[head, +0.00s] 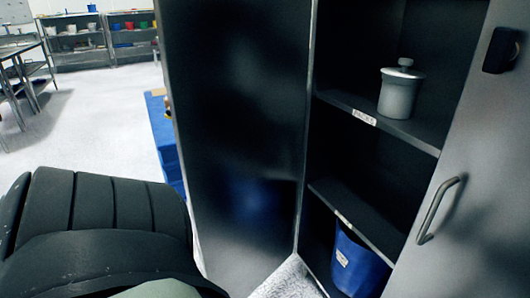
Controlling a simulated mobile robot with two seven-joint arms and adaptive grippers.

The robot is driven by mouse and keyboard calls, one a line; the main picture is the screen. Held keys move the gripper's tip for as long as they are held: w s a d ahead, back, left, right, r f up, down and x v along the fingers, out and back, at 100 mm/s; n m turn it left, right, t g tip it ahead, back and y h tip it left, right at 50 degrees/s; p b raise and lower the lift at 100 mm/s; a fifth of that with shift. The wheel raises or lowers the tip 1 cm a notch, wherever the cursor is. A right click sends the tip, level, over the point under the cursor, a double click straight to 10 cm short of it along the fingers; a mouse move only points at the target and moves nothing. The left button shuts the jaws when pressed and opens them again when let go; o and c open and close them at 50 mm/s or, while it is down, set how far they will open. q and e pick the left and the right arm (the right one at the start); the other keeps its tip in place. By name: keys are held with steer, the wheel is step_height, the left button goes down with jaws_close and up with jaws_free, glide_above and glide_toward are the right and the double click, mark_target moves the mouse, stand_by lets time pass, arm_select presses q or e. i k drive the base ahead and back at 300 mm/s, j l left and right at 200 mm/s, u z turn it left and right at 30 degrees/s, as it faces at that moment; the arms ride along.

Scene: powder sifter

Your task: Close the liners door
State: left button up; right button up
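A tall grey cabinet stands open in the head view, its dark shelves (385,128) exposed. A dark, glossy panel (235,120) stands left of the opening and looks like an open door seen from its inner face; a blurred blue reflection shows on it. A grey door panel (475,160) with a metal bar handle (437,210) and a small black box (502,50) stands at the right. I cannot tell which panel is the liners door, as the lower shelf label (343,217) is unreadable. Neither gripper shows. A black ribbed part at lower left seems to be mine.
A lidded grey canister (400,88) stands on the upper shelf. A blue bin (357,262) sits at the bottom of the cabinet. Blue crates (164,140) stand behind the dark panel. A table (22,60) and shelving (100,38) are far left, with open floor before them.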

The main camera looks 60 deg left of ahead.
mark_target(235, 72)
steer(key=k+j, duration=0.2)
steer(key=j, duration=0.15)
steer(key=k+j, duration=0.15)
steer(key=j, duration=0.25)
steer(key=k+j, duration=0.2)
steer(key=j, duration=0.15)
steer(key=k+j, duration=0.15)
steer(key=j, duration=0.2)
steer(key=k+j, duration=0.2)
steer(key=j, duration=0.15)
steer(key=j+z, duration=0.15)
steer(key=j, duration=0.95)
steer(key=i+j, duration=0.1)
steer(key=j, duration=0.5)
steer(key=i, duration=0.05)
